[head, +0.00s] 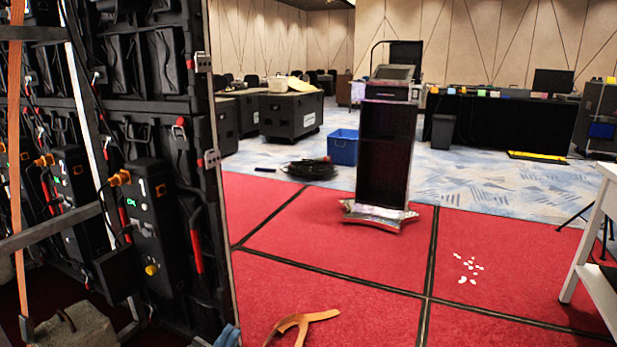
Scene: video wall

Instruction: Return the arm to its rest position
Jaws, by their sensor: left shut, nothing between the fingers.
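Only a small blue-grey piece of what seems to be my left gripper (228,337) shows at the bottom edge, left of the middle. It is low, in front of the foot of the black video wall frame. Its fingers look closed, with nothing seen between them. Most of my left arm is below the picture. My right arm and gripper are out of view.
The video wall's back (150,190) with cables fills the left side. An orange strap (300,320) lies on the red floor. A dark lectern (385,150) stands mid-view, near a blue bin (343,150). A white table (600,220) is at right. Red floor between is mostly clear.

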